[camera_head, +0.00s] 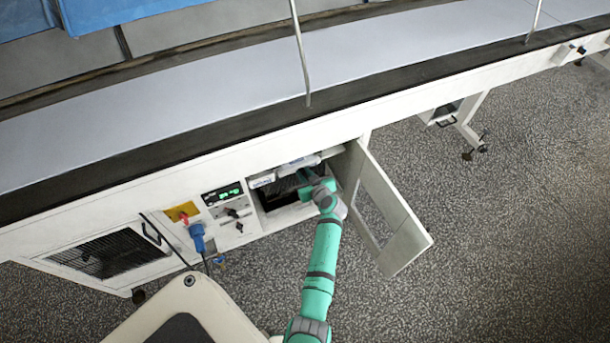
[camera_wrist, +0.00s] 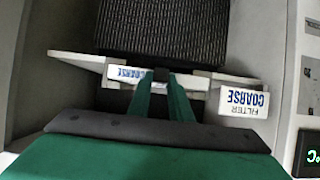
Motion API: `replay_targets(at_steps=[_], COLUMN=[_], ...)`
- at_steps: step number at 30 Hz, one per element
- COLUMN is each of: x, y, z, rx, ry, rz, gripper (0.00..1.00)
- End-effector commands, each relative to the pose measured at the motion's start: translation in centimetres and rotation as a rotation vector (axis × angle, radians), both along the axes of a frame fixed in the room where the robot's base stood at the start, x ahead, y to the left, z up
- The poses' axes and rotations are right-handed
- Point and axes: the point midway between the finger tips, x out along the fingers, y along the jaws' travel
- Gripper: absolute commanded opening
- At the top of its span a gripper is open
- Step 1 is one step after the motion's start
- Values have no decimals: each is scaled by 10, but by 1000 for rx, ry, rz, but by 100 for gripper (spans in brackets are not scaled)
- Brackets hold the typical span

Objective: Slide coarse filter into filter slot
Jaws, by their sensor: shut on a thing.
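The coarse filter (camera_wrist: 130,73) shows in the wrist view as a white bar marked COARSE, upside down, with a dark ribbed panel beyond it. My gripper (camera_wrist: 165,78) is shut on the middle of this bar. The bar looks slightly tilted. In the head view my gripper (camera_head: 312,183) is at the open compartment (camera_head: 258,213) in the machine's side. A white FILTER COARSE label (camera_wrist: 243,102) stands beside the bar's right end in the wrist view. The slot itself and how far the filter sits in it cannot be made out.
An open cabinet door (camera_head: 402,242) hangs to the right of my arm. Left of the compartment are a green-lit display (camera_head: 222,193), a red switch on a yellow plate (camera_head: 183,213) and a blue plug (camera_head: 198,238). The conveyor (camera_head: 200,105) runs above. Open floor lies at the right.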

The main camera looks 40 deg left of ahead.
Motion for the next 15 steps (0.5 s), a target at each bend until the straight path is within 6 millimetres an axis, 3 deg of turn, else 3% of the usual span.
replay_targets(at_steps=[15], x=[5], y=[11], z=[1], rx=[1], ry=[-2], rz=[0], gripper=[0])
